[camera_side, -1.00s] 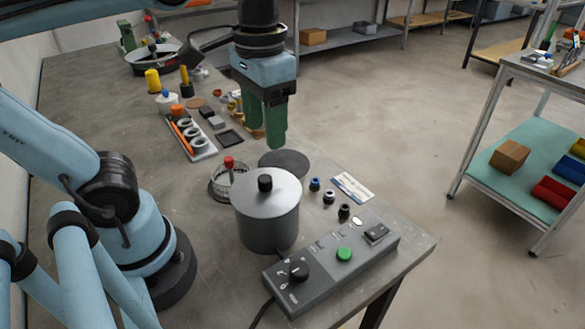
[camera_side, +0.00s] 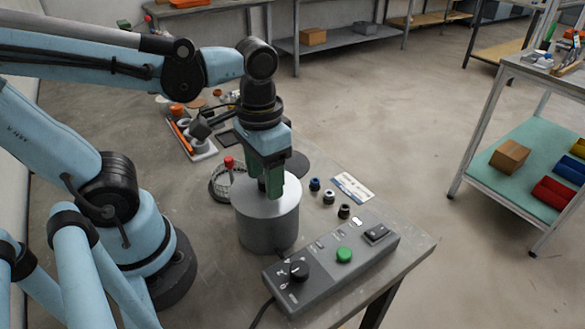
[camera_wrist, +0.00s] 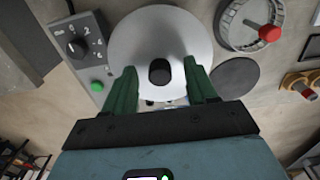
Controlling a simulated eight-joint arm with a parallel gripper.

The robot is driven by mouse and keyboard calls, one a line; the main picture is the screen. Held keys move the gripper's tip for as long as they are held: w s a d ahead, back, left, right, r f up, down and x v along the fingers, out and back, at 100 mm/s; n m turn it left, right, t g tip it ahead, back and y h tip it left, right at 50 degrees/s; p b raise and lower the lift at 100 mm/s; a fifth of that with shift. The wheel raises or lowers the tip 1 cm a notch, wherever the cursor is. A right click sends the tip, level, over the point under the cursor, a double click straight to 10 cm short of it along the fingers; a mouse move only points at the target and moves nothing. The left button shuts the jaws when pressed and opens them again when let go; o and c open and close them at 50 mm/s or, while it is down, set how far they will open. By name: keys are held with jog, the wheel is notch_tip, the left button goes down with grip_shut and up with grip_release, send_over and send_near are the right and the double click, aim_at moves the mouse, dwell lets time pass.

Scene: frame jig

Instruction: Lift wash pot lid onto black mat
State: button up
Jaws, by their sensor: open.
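The wash pot (camera_side: 266,232) is a grey metal cylinder in the middle of the side view, with its lid (camera_side: 290,194) on top. In the wrist view the lid (camera_wrist: 185,32) is a pale disc with a black knob (camera_wrist: 159,72) at its centre. My gripper (camera_side: 266,194) is above the lid, with its green fingers on either side of the knob. In the wrist view my gripper (camera_wrist: 158,76) is open, with gaps between fingers and knob. The round black mat (camera_side: 297,164) lies behind the pot, partly hidden by my gripper; it also shows in the wrist view (camera_wrist: 235,78).
A control box (camera_side: 332,262) with a dial and green button stands right of the pot. A wire basket (camera_side: 222,183) with a red knob sits behind left. Small dark fittings (camera_side: 328,197) and a white card (camera_side: 352,187) lie to the right. A parts tray (camera_side: 192,138) is further back.

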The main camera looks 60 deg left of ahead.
jog(key=shift+f, duration=0.2)
jog(key=shift+c, duration=0.3)
grip_shut()
jog(key=shift+r, duration=0.15)
